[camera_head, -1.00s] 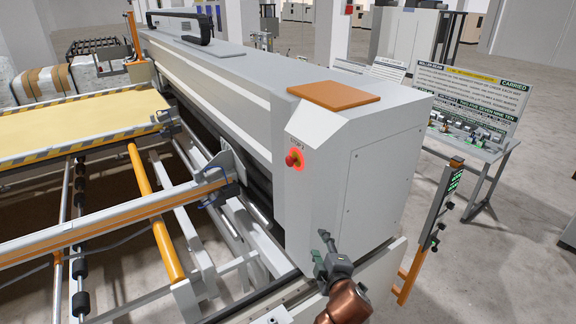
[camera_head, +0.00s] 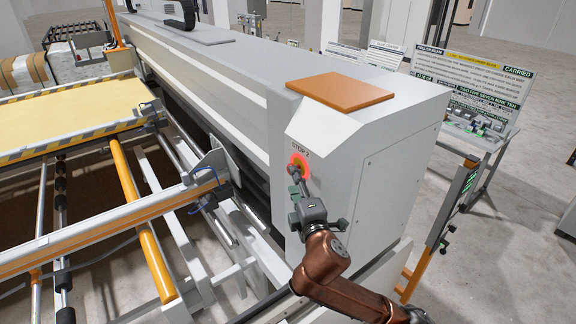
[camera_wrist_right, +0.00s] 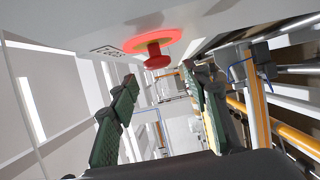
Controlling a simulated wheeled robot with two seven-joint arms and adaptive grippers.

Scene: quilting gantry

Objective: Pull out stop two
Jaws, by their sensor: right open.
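The stop labelled STOP 2 is a red mushroom button (camera_head: 297,161) on a glowing red-orange ring, set in the angled light grey end panel of the machine (camera_head: 318,130). My right gripper (camera_head: 292,180) is just below and in front of the button, and partly covers it in the head view. In the right wrist view the red button (camera_wrist_right: 156,60) stands out on its stem, beyond the fingertips. The open green fingers of the right gripper (camera_wrist_right: 160,76) have empty space between them. No contact with the button shows. My left gripper is not in view.
An orange pad (camera_head: 340,91) lies on the machine top above the stop. A rail carriage (camera_head: 208,178) and an orange-edged beam (camera_head: 100,228) lie to the left. A post with green lights (camera_head: 452,208) stands to the right, before a sign table (camera_head: 478,138).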

